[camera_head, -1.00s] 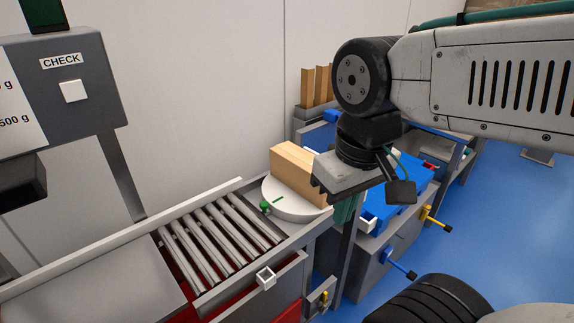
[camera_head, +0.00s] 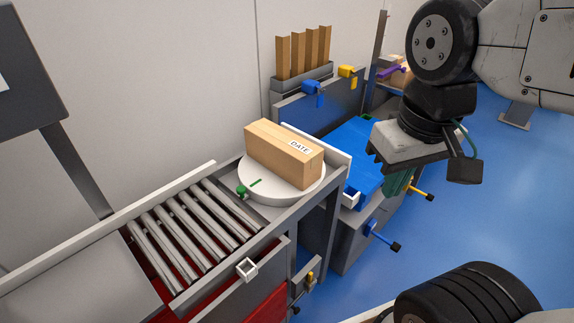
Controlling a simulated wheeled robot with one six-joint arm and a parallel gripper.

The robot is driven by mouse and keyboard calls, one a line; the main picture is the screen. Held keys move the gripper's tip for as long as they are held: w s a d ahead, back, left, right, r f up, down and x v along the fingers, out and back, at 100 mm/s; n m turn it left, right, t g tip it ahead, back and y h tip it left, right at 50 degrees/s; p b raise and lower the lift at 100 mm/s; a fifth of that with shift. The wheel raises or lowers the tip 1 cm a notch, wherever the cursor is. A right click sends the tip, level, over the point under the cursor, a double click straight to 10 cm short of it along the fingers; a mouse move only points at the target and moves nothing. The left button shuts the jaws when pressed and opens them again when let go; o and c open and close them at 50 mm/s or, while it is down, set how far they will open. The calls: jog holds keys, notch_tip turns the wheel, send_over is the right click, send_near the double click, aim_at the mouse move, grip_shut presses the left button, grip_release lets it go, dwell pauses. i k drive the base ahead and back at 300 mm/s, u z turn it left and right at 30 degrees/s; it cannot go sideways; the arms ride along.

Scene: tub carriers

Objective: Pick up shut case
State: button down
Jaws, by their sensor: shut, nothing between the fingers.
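Metal rollers (camera_head: 187,238) lead up to the turntable from the left. A blue surface (camera_head: 357,148) lies beyond it, with blue and yellow handles around. Upright brown cartons (camera_head: 302,52) stand in a grey holder at the back. Blue floor (camera_head: 480,220) is free at right.

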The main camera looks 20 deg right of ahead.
aim_at(297, 160)
jog(key=k, duration=0.5)
jog(key=z, duration=0.8)
jog(key=i, duration=1.1)
jog(key=u, duration=0.05)
